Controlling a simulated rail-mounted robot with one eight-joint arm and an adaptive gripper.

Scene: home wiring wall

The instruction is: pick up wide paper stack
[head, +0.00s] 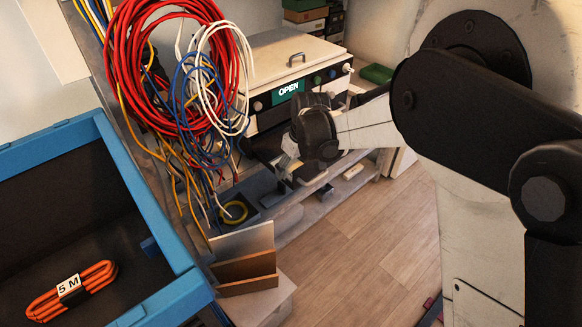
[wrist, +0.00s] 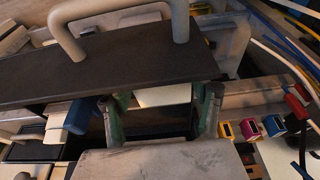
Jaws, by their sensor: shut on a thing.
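My gripper (head: 285,166) reaches down in front of the white machine with the green OPEN sign. In the wrist view my gripper (wrist: 166,97) has its two fingers set wide apart, one on each side of a pale flat thing, which I take for the wide paper stack (wrist: 163,95). The gripper is shut on it. Only part of its pale surface shows between the fingers, and its lower part is hidden by the gripper body. In the head view the stack is too small and too covered to make out clearly.
The white machine (head: 290,62) stands right behind my gripper. A dark panel with a grey handle (wrist: 120,65) lies close in the wrist view. Hanging cable coils (head: 165,65) and a blue crate (head: 90,165) with an orange cable are at left. Wooden floor is free at right.

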